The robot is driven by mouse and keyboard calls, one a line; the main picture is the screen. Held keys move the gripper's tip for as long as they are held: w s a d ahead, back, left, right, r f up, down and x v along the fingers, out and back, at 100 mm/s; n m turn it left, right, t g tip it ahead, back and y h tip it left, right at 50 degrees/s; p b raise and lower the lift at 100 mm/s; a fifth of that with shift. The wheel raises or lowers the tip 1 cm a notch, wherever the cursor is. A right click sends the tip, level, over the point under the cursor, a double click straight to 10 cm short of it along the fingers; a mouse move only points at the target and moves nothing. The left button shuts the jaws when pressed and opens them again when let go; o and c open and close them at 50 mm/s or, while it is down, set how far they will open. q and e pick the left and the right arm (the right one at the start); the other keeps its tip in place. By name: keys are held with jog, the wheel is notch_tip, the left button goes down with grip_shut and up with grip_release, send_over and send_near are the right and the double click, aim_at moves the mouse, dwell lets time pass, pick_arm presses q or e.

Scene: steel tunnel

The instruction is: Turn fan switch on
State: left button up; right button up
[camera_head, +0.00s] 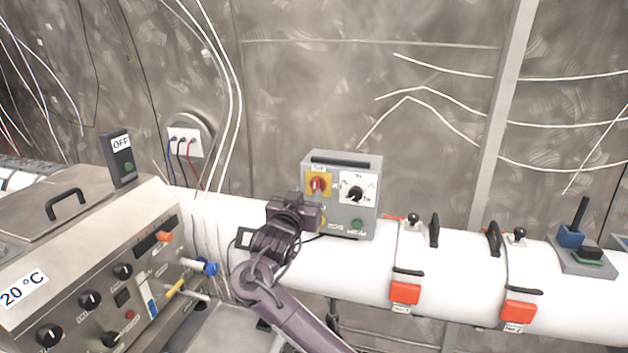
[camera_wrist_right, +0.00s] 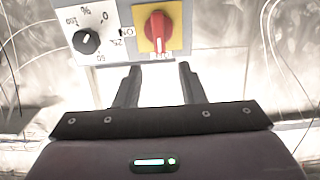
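A grey control box (camera_head: 343,225) stands on the white pipe and carries a red rotary switch (camera_head: 318,184) on a yellow plate. Which switch is the fan switch I cannot read. In the right wrist view the red switch (camera_wrist_right: 158,27) has its handle pointing down the picture, towards my fingers. My right gripper (camera_head: 308,205) is in front of the box, just below the red switch. The right wrist view shows its two fingers (camera_wrist_right: 158,68) apart and empty, with the switch just beyond their tips. No contact is visible. My left gripper is not in view.
Red-latched clamps (camera_head: 405,292) circle the pipe at right. A metal wall is behind.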

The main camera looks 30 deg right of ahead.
aim_at(315, 183)
jog(key=p+x, duration=0.3)
jog(key=x, duration=0.4)
jog(key=shift+w+d+f, duration=0.1)
jog(key=shift+w, duration=0.05)
jog(key=shift+c, duration=0.2)
grip_shut()
